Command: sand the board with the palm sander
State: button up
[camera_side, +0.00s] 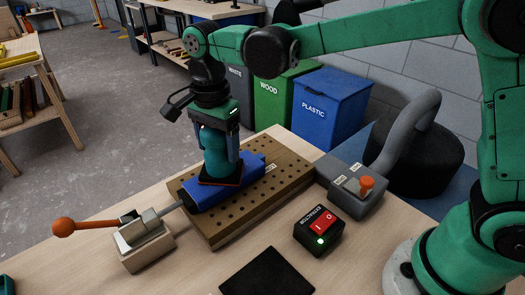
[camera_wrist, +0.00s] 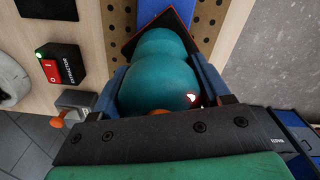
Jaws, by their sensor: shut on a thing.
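My gripper (camera_side: 221,152) is shut on the teal palm sander (camera_side: 214,166), one finger on each side of its body. The sander stands upright with its dark, red-edged pad on or just over the blue board (camera_side: 200,195); I cannot tell whether they touch. The board lies on a brown perforated bed (camera_side: 228,227), and the sander hides its middle. In the wrist view the sander (camera_wrist: 160,75) fills the space between the fingers, and a bit of blue (camera_wrist: 150,8) shows beyond its pad.
An extractor box (camera_side: 319,231) with a lit green light, a black mat (camera_side: 267,275) and a grey unit with an orange lever (camera_side: 352,190) stand to the right. Bins stand behind the table.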

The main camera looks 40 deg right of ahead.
aim_at(205, 176)
jog(key=shift+a+f, duration=0.15)
jog(key=shift+a, duration=1.45)
jog(key=shift+a+r, duration=0.2)
jog(key=shift+a, duration=0.5)
jog(key=shift+d+r, duration=0.1)
jog(key=shift+r, duration=3.95)
